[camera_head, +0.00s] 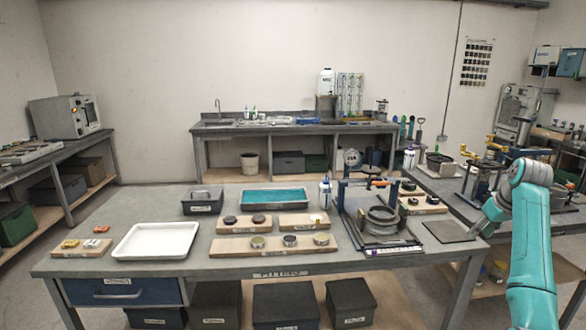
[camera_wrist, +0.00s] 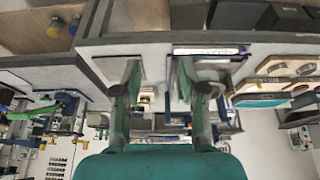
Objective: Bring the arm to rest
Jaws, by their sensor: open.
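My arm (camera_head: 531,240), teal with grey joints, rises at the right of the head view and bends at the top. My gripper (camera_head: 480,226) is partly hidden by the arm there and looks to be near the right end of the front table, by a dark square plate (camera_head: 448,231). In the wrist view my gripper (camera_wrist: 158,78) shows two separated grey-green fingers with nothing between them. It appears open and empty.
The front table (camera_head: 210,273) holds a white tray (camera_head: 156,241), a teal-filled tray (camera_head: 274,198), wooden boards with small discs (camera_head: 272,244) and a lever press (camera_head: 378,215). A side bench (camera_head: 465,190) with equipment stands behind my arm. Crates (camera_head: 286,305) sit beneath the front table.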

